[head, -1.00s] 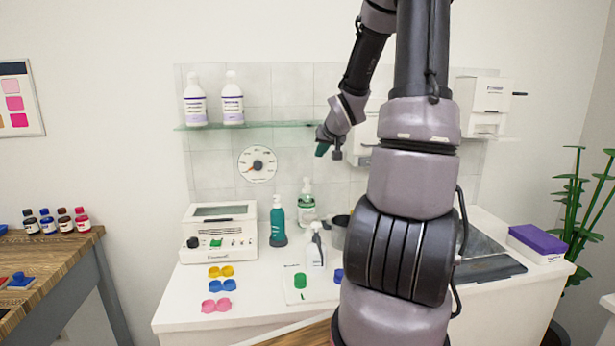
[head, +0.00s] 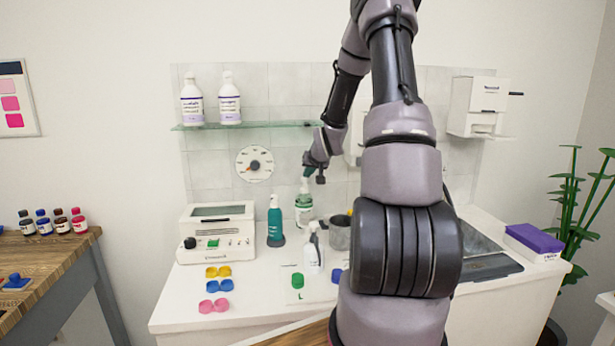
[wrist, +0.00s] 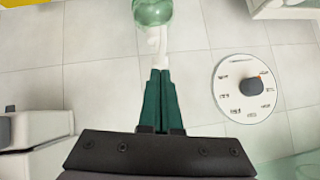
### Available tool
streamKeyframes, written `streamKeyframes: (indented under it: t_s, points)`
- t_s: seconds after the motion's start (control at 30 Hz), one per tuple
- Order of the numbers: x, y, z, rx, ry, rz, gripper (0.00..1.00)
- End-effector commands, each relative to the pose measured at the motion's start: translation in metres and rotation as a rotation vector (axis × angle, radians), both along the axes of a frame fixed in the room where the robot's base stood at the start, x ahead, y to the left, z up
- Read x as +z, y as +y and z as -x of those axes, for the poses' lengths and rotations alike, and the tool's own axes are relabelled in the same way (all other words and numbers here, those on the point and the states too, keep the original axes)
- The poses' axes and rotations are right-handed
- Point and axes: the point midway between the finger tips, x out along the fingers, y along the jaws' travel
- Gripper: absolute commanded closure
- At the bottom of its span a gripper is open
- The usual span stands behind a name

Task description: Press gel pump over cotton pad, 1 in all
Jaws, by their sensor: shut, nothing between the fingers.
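A clear bottle with a green-and-white label and a white pump top (head: 304,208) stands upright at the back of the white counter. In the wrist view its green body (wrist: 152,11) and white pump nozzle (wrist: 158,42) show just beyond my fingertips. My gripper (head: 309,174) is directly above this bottle, its green fingers (wrist: 160,76) shut and empty. The tips are at or very near the pump top; I cannot tell if they touch. A teal pump bottle (head: 275,222) stands just left of it. I cannot make out a cotton pad.
A white spray bottle (head: 313,252) and a grey cup (head: 340,238) stand close in front. A white device (head: 217,235) is at left, with coloured lens cases (head: 218,272) before it. A glass shelf (head: 250,126) holds two bottles. A round dial (wrist: 244,88) is on the wall.

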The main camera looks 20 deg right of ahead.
Motion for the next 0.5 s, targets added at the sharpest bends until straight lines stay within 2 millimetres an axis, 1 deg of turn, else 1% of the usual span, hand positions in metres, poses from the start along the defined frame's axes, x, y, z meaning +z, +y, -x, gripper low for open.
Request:
streamKeyframes:
  t_s: [0.03,0.13,0.5]
  points:
    - [-0.0042,0.0007,-0.0002,0.0,0.002,-0.001,1.0]
    - [-0.008,0.0013,-0.0008,0.001,0.0,0.001,1.0]
    - [-0.0107,0.0017,-0.0008,0.0,0.0,0.0,1.0]
